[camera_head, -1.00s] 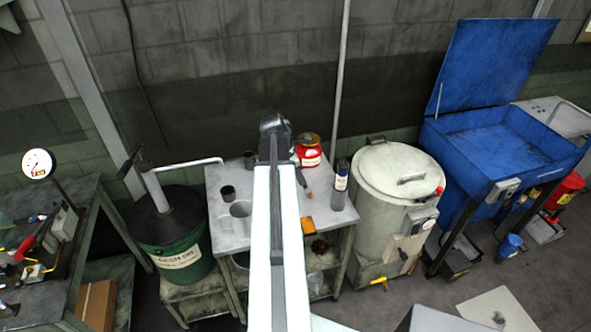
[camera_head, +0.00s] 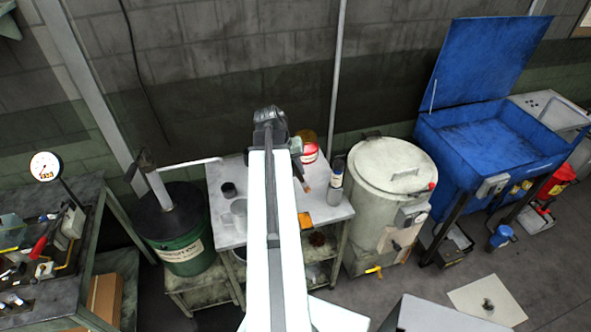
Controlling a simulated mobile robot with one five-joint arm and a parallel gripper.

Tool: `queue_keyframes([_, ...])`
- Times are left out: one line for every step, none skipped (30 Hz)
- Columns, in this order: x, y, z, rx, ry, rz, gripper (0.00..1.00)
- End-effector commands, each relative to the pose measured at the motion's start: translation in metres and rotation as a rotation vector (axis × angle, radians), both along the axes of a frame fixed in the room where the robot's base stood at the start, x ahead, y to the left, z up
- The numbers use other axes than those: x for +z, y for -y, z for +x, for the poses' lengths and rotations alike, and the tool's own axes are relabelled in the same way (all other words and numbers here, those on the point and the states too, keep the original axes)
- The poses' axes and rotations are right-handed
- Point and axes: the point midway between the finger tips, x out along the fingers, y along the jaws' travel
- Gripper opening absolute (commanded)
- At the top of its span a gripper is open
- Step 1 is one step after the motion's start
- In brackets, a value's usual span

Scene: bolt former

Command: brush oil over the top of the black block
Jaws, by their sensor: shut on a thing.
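My gripper (camera_head: 297,151) is at the end of my arm, over the right part of a light metal table (camera_head: 227,233), and is small in view. It is shut on a thin brush (camera_head: 304,182) with a dark handle and a brownish-orange tip. The brush points down and towards the right. I cannot tell whether its tip touches the table. I cannot make out the black block with certainty. My arm hides the middle of the table.
A red jar (camera_head: 309,152) stands behind the brush and a grey bottle (camera_head: 335,181) right of it. A dark cup (camera_head: 228,190) is at the table's left. A green drum (camera_head: 182,252), a pale round tank (camera_head: 391,200) and a blue open washer (camera_head: 490,135) flank the table.

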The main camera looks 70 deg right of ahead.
Motion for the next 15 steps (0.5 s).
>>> queue_keyframes([-0.006, 0.000, 0.000, 0.000, 0.000, 0.000, 0.00])
queue_keyframes([-0.009, 0.000, 0.000, 0.000, 0.000, 0.000, 0.00])
queue_keyframes([-0.013, 0.000, 0.000, 0.001, 0.000, 0.000, 0.00])
queue_keyframes([-0.017, 0.000, 0.000, 0.001, 0.000, 0.000, 0.00])
queue_keyframes([-0.021, 0.000, 0.000, 0.001, 0.001, 0.001, 0.00])
queue_keyframes([-0.026, 0.000, 0.000, 0.001, 0.001, 0.001, 0.00])
queue_keyframes([-0.031, 0.000, 0.000, 0.001, 0.001, 0.001, 0.00])
queue_keyframes([-0.035, 0.000, 0.000, 0.001, 0.001, 0.001, 0.00])
queue_keyframes([-0.040, 0.000, 0.000, 0.001, 0.001, 0.001, 0.00])
queue_keyframes([-0.044, 0.000, 0.000, 0.001, 0.001, 0.001, 0.00])
queue_keyframes([-0.046, 0.000, 0.000, 0.002, 0.000, 0.001, 0.00])
queue_keyframes([-0.049, 0.000, 0.000, 0.002, 0.000, 0.001, 0.00])
queue_keyframes([-0.050, 0.000, 0.000, 0.002, 0.000, 0.001, 0.00])
queue_keyframes([-0.051, 0.000, 0.000, 0.002, 0.000, 0.001, 0.00])
queue_keyframes([-0.051, 0.000, -0.001, 0.002, 0.000, 0.001, 0.00])
